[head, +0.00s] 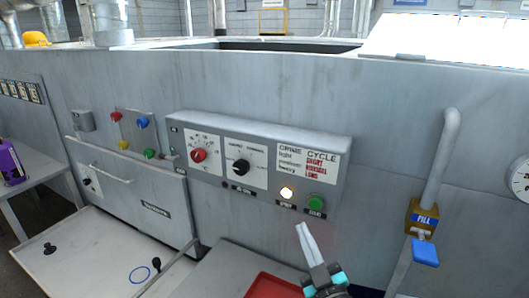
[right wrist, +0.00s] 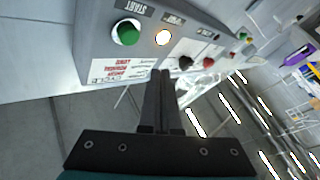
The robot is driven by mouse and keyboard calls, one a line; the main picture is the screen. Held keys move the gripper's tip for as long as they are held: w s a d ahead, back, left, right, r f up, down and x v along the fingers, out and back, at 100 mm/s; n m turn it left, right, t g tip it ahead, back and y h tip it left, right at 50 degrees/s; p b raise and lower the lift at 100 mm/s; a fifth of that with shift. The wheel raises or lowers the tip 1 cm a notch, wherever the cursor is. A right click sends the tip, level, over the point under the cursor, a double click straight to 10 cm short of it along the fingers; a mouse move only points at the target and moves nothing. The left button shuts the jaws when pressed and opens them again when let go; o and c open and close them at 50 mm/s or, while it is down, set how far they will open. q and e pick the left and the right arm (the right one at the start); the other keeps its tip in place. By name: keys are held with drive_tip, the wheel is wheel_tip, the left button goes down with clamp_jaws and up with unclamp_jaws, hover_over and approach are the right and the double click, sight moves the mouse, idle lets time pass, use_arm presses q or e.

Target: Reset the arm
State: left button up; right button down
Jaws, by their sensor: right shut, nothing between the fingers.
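My right gripper (head: 302,228) is in the head view at the bottom centre, in front of the control panel and just below its buttons. Its fingers are shut with nothing between them; they also show shut in the right wrist view (right wrist: 160,75). The green button also shows in the right wrist view (right wrist: 127,32). The fingertips look apart from the panel, though the exact gap cannot be told. My left gripper is not in view.
A red tray (head: 272,287) lies on a grey surface (head: 228,262) below the panel. A pipe with a blue-handled FILL valve (head: 425,252) stands to the right. A drawer-like front (head: 140,200) and a white table (head: 75,250) are at the left.

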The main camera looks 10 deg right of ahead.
drive_tip(key=s+f+m+g+h, duration=0.2)
drive_tip(key=s+f+m+g, duration=0.1)
drive_tip(key=s+f+g, duration=0.8)
drive_tip(key=s+d+f+m+g+h, duration=0.1)
drive_tip(key=s+f+g, duration=0.15)
drive_tip(key=s, duration=0.55)
drive_tip(key=s+d+f+m+g, duration=0.15)
drive_tip(key=s+g, duration=0.25)
drive_tip(key=s, duration=0.4)
wheel_tip(320, 180, down, 28)
drive_tip(key=s+g+b, duration=0.1)
drive_tip(key=s+b, duration=0.1)
drive_tip(key=b, duration=0.5)
drive_tip(key=s+d+f+b, duration=0.1)
drive_tip(key=s+f+b, duration=0.1)
drive_tip(key=s+f, duration=0.5)
drive_tip(key=s+d+f+g+b, duration=0.1)
drive_tip(key=s+f+b, duration=0.2)
drive_tip(key=s+f, duration=0.5)
wheel_tip(320, 180, down, 5)
drive_tip(key=shift+s+f+n+b, duration=0.2)
drive_tip(key=shift+s+n+b, duration=0.1)
drive_tip(key=shift+n+b, duration=0.05)
